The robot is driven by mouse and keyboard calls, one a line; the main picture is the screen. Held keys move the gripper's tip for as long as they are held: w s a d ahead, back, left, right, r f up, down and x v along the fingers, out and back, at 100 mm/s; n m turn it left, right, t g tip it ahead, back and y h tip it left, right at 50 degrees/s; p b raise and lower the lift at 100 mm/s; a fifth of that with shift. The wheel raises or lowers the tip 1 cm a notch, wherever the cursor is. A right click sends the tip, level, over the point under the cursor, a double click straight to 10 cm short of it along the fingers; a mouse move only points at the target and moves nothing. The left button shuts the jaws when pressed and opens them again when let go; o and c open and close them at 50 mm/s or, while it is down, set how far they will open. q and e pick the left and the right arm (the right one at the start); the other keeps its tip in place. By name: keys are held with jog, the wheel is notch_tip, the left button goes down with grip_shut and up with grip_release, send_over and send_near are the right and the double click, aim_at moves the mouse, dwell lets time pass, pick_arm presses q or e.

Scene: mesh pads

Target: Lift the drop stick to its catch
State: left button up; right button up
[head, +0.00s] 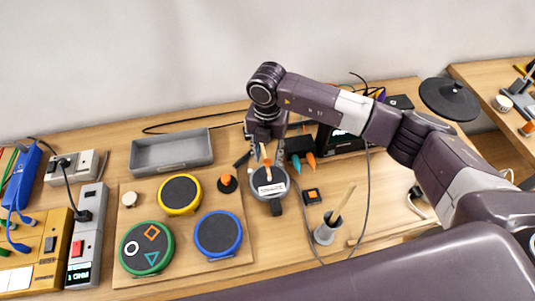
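A thin tan and orange stick (265,157), which seems to be the drop stick, stands over a round grey pad (259,191) with a pale centre. My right gripper (267,157) reaches down from above, its dark fingers spread to either side of the stick. I see no clear contact between fingers and stick. The gripper hides the stick's upper part, and I cannot make out a catch. My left gripper is not in view.
A board with yellow (179,194), green (146,248) and blue (218,233) pads lies left. A grey tray (171,152) is behind. A cup (325,234) holding a wooden stick stands right, near a loose cable. Dark boxes sit close beside the gripper.

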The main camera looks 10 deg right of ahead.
jog(key=shift+w+f, duration=0.1)
jog(key=shift+f, duration=0.45)
jog(key=shift+w+f, duration=0.1)
jog(key=shift+f, duration=0.3)
jog(key=shift+d+f, duration=0.1)
jog(key=shift+f, duration=0.1)
jog(key=c, duration=0.4)
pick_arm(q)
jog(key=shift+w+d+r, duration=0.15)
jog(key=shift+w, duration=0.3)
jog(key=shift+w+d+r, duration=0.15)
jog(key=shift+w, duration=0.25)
pick_arm(e)
grip_shut()
